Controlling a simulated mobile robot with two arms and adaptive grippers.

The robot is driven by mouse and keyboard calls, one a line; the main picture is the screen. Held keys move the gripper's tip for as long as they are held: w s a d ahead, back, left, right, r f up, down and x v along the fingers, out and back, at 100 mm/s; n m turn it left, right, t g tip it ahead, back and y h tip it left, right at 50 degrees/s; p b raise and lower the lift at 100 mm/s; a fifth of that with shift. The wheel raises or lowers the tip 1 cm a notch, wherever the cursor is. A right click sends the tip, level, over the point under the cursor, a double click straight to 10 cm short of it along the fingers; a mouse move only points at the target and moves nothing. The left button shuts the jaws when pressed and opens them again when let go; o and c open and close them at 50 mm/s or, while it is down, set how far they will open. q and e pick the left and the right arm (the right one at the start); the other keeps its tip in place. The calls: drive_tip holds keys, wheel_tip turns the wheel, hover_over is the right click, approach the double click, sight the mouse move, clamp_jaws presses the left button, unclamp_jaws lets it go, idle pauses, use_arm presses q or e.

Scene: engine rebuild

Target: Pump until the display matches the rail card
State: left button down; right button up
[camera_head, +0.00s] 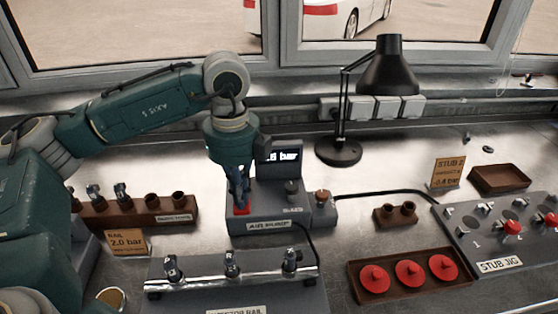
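The air pump (265,227) stands in the middle of the bench, with a red button (241,210) at its front left. Its dark display (286,156) shows white figures ending in "bar"; the leading figures are partly hidden by my arm and cannot be read surely. The orange rail card (128,243) at the left reads "RAIL 2.0 bar". My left gripper (240,204) points down at the red button with its fingers together, at or just above it; contact is unclear. It holds nothing visible. The injector rail (200,281) lies in front of the pump. My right gripper is out of view.
A brown injector rack (145,217) stands left of the pump. A black lamp (338,152) is behind it. To the right are a tray (355,281) with red caps, a small brown block (396,214), the stub jig (498,266) and a stub card (447,173). A black hose runs from the pump.

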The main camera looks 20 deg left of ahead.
use_arm(q)
drive_tip(key=shift+f+b, duration=0.8)
drive_tip(key=shift+f, duration=0.35)
drive_tip(key=shift+r+p, duration=1.35)
drive_tip(key=shift+r, duration=0.7)
